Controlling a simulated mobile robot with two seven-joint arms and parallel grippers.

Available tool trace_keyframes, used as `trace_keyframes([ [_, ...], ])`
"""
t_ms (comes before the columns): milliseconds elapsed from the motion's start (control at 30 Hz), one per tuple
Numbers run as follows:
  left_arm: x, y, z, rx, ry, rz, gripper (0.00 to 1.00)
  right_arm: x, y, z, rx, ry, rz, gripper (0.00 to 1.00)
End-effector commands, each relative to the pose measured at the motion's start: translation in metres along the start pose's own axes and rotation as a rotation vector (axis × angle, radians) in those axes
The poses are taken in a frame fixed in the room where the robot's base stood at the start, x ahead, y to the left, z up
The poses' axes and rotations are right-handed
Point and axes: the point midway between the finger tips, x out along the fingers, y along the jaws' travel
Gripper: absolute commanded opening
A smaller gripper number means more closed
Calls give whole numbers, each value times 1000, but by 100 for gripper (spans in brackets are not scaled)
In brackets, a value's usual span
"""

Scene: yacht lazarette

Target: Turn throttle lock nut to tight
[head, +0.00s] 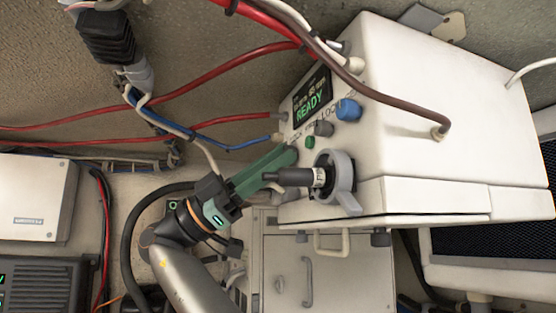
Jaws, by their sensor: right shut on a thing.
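The white unit (440,110) is tilted. Its panel has a grey collar (346,172) with a protruding lug, and a black handle (292,177) with a pale marked band sticks out leftward from it. I cannot tell for certain which of these parts is the throttle lock nut; any tight mark is unreadable. My right gripper (275,170) comes from the lower left, with its green fingers at the handle's outer end. It is shut on the black handle; the fingers partly overlap, so the contact is hard to see. My left gripper is not in view.
The panel carries a READY display (311,101), a blue knob (348,110), a grey knob (323,128) and a green button (310,142). Red cables (215,70) and a brown hose (400,97) cross nearby. A cabinet (345,275) stands below.

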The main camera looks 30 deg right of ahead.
Motion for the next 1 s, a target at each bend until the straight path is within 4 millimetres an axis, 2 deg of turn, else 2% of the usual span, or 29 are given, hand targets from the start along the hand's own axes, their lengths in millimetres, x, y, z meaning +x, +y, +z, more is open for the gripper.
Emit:
trace_keyframes([
  [800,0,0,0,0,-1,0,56,4,4,0,34,12,47,0],
  [833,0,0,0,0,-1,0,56,4,4,0,33,12,47,25],
  [1000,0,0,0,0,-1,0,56,4,4,0,33,12,47,44],
])
